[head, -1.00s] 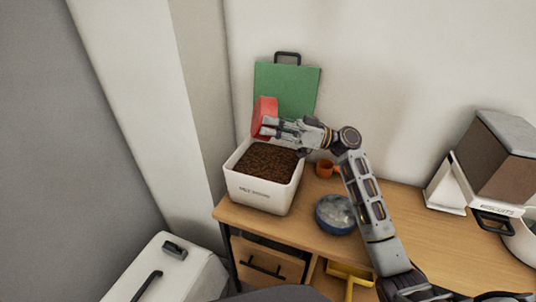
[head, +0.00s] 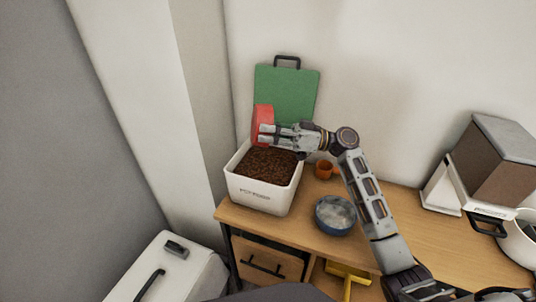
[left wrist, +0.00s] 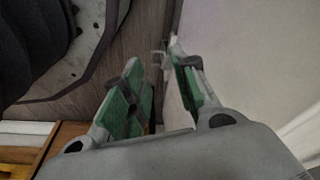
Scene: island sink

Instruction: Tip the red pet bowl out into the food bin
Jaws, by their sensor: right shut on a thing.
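The red pet bowl (head: 262,116) is held on its side above the back left of the food bin (head: 257,196). My right gripper (head: 262,134) is shut on the bowl, reaching in from the right. The bin is a white open box on the left end of the wooden counter, with brown kibble (head: 268,163) inside. The inside of the bowl is hidden, and I see no kibble falling. My left gripper (left wrist: 156,54) shows in the left wrist view with its green-padded fingers apart and nothing between them.
A green board (head: 287,94) leans against the wall behind the bin. An orange cup (head: 324,169) and a blue bowl (head: 335,215) stand right of the bin. A brown-and-white dispenser (head: 494,157) stands at the far right. The wooden counter (head: 410,207) has bare room between.

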